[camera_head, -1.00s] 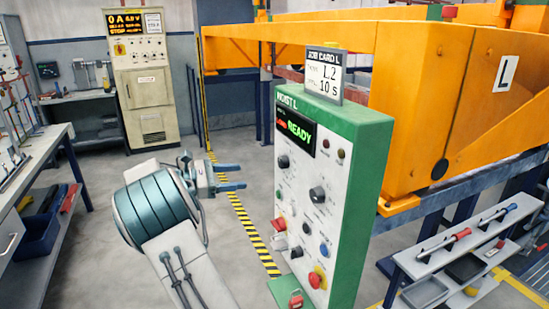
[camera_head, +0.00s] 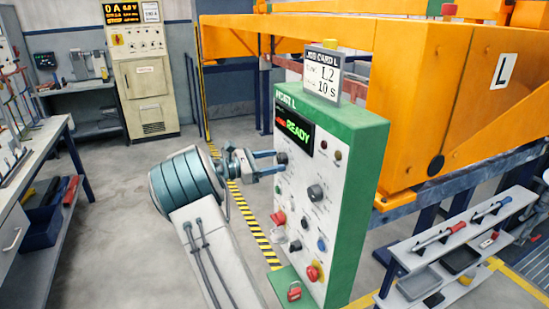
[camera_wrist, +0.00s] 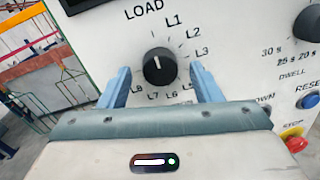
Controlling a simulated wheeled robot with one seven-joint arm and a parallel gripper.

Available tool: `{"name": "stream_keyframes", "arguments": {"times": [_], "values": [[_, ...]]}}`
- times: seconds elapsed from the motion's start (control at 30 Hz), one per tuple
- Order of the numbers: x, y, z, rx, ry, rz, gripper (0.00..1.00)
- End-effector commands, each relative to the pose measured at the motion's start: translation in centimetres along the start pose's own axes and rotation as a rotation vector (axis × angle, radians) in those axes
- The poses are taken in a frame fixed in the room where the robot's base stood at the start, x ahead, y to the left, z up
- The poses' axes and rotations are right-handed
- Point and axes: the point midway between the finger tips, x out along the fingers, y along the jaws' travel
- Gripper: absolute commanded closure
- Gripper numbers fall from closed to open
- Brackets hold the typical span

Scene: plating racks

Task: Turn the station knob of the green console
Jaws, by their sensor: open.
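The green console (camera_head: 360,180) stands upright with a white front panel; its sign reads HOIST L and its display READY. The black station knob (camera_wrist: 160,66) shows in the wrist view, ringed by labels LOAD, L1, L2, L3 and on round to L8. Its white mark points up, toward LOAD. My gripper (camera_wrist: 160,69) is open, with one blue finger on each side of the knob; I cannot tell whether they touch it. In the head view, my gripper (camera_head: 270,162) reaches the panel at the upper left knob, whose face is partly hidden by the fingers.
A job card (camera_head: 322,72) on top of the console reads L2, 10 s. A dwell knob (camera_wrist: 308,25) and a red stop button (camera_wrist: 294,140) are on the same panel, right of my gripper. An orange hoist beam (camera_head: 290,35) is behind. Open floor lies left.

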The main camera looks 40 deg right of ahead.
Motion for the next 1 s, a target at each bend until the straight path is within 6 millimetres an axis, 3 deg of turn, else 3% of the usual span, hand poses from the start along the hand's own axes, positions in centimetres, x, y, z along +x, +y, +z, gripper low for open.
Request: {"name": "stream_keyframes", "arguments": {"times": [0.37, 0.4, 0.57, 1.0], "values": [[0.83, -0.03, -0.05, 0.0, 0.001, 0.0, 0.42], [0.83, -0.03, -0.05, 0.0, 0.0, 0.0, 0.45], [0.83, -0.03, -0.04, 0.0, 0.0, -0.001, 0.86], [0.83, -0.09, -0.31, 0.075, 0.005, -0.002, 0.86]]}}
